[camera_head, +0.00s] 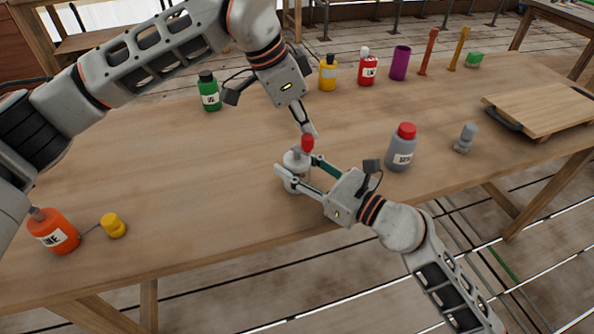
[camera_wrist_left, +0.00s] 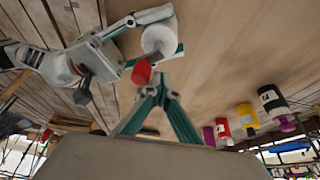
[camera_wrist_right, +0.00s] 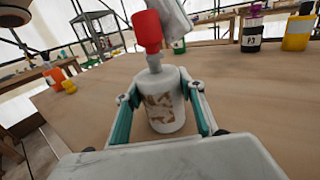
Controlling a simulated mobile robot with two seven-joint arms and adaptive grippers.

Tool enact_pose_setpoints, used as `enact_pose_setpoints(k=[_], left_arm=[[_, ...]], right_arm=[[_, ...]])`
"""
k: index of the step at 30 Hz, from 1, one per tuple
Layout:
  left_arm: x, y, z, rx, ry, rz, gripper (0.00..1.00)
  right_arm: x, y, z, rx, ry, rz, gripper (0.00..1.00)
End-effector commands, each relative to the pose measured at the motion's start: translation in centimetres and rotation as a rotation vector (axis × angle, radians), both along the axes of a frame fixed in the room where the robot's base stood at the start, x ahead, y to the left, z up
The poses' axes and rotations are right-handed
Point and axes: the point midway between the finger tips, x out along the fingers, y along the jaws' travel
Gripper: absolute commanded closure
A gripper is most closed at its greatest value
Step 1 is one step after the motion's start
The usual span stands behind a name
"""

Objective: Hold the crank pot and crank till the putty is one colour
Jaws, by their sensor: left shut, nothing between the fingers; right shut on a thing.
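The crank pot (camera_head: 296,157) is a small white pot standing upright near the table's front edge. A red crank knob (camera_head: 307,142) sits above it. In the right wrist view, the pot's wall (camera_wrist_right: 164,122) shows uneven brown and white patches. My right gripper (camera_head: 298,168) is shut on the pot, one finger on each side. My left gripper (camera_head: 313,133) is shut and empty, its tips beside the knob. In the left wrist view the knob (camera_wrist_left: 141,73) lies just left of the closed fingertips (camera_wrist_left: 161,80); contact is unclear.
A grey bottle (camera_head: 401,150) with a red cap and a small grey object (camera_head: 466,138) stand to the right. A wooden board (camera_head: 540,108) lies farther right. Several bottles, including a green one (camera_head: 209,95), line the back.

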Motion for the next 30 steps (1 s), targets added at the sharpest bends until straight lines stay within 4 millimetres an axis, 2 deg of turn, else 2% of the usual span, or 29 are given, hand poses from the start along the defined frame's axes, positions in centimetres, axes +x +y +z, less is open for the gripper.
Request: enact_pose_setpoints(k=[30], left_arm=[[-0.91,-0.48,-0.1,0.001,0.002,-0.002,1.0]], right_arm=[[0.04,-0.05,-0.01,0.0,0.0,-0.001,0.86]])
